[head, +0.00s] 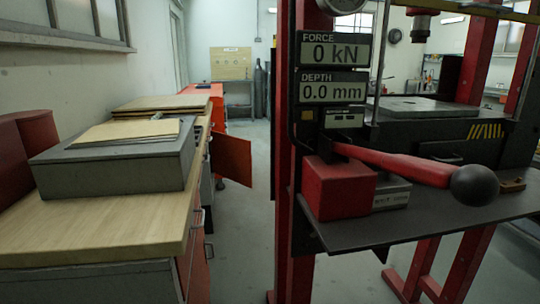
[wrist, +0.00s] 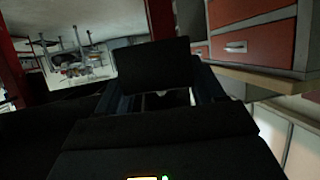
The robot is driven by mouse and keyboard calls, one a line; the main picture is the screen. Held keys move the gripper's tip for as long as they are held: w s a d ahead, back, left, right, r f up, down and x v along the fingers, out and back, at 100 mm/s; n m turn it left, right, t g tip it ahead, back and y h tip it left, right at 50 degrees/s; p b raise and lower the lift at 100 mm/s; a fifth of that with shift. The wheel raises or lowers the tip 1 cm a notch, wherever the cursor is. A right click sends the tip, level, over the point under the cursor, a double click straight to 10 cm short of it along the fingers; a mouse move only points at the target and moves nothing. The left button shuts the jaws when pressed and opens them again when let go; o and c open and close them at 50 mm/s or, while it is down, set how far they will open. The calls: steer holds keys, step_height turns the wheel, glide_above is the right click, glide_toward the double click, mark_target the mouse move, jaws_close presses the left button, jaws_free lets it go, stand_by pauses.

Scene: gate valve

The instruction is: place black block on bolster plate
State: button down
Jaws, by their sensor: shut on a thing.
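In the wrist view, a black block (wrist: 154,64) with a flat, dark face sits between the fingers of my gripper (wrist: 158,88). My gripper is shut on it. Its far side is hidden. In the head view, the bolster plate (head: 425,107) is a flat grey plate with a small hole, lying on the dark press bed at the right. Its top looks bare where it shows. My gripper and the held block are not in the head view, so their distance from the plate cannot be told.
The press's red upright (head: 296,130) and display panel (head: 333,85) stand left of the plate. A red lever with a black ball (head: 474,185) crosses in front, above a dark shelf (head: 430,232). A wooden bench (head: 95,235) stands left. Floor between is clear.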

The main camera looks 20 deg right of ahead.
steer(key=w+a+f, duration=0.3)
steer(key=a+f, duration=0.3)
steer(key=w+a+f+y, duration=0.1)
steer(key=w+a+f, duration=0.2)
steer(key=a+f, duration=0.3)
steer(key=shift+a+n+p, duration=0.4)
steer(key=shift+a, duration=0.4)
steer(key=shift+w+f, duration=0.1)
